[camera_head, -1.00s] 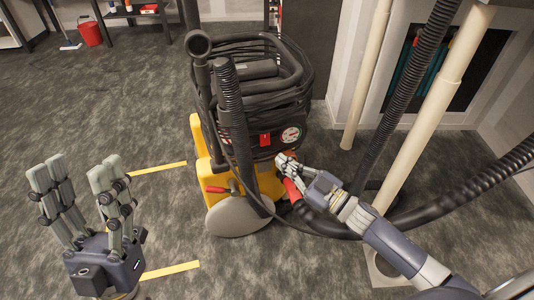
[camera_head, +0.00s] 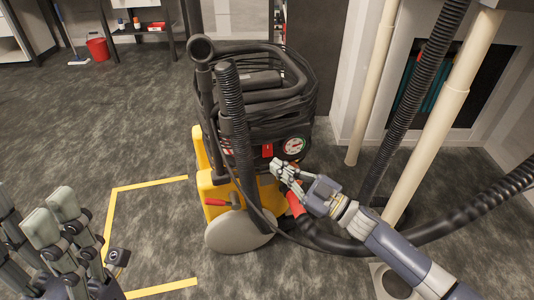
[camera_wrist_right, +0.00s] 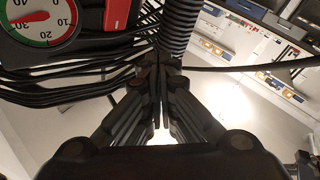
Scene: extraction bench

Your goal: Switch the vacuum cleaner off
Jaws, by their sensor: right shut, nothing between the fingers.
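The vacuum cleaner (camera_head: 213,190) stands upright on the carpet in the middle of the head view, yellow and black with coiled black hose around its top. On its front a red switch (camera_head: 267,150) sits beside a round dial gauge (camera_head: 293,146). The right wrist view shows the switch (camera_wrist_right: 117,14) and gauge (camera_wrist_right: 38,18) at the upper left. Whether the switch is on or off I cannot tell. My right gripper (camera_head: 277,166) is shut and empty, just below the switch and apparently apart from it. My left gripper (camera_head: 30,208) is open and empty at the lower left.
A thick black hose (camera_head: 440,228) runs behind my right arm. Cream pipes (camera_head: 440,115) stand at the right. Yellow tape (camera_head: 150,183) marks the carpet left of the cleaner. A red bucket (camera_head: 97,48) stands far back left. The carpet at left is open.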

